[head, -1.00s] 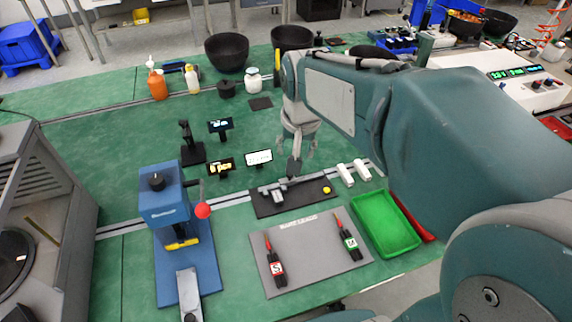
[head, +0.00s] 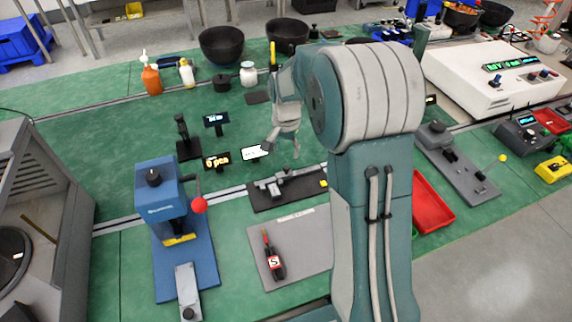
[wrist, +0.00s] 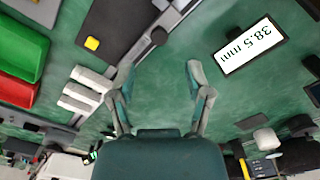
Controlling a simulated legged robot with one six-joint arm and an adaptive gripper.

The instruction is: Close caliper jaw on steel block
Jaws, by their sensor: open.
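The caliper rig is a dark plate (head: 300,194) with a grey jaw and slide (head: 270,187) at its left and a yellow spot at its right end. I cannot tell the steel block apart from the grey jaw parts at this size. My gripper (head: 284,150) is open and empty, above the green mat behind the caliper. In the wrist view its open fingers (wrist: 160,74) have bare mat between them. Part of the dark plate (wrist: 112,22) and its yellow knob (wrist: 92,43) show at upper left there; the jaws are not clearly seen.
A small display (wrist: 250,46) reads 38.5 mm, upside down. A blue press (head: 165,205) with a red ball stands left of the caliper. A grey mat (head: 300,240) with a red-handled tool (head: 271,258) lies in front. My arm hides the right of it.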

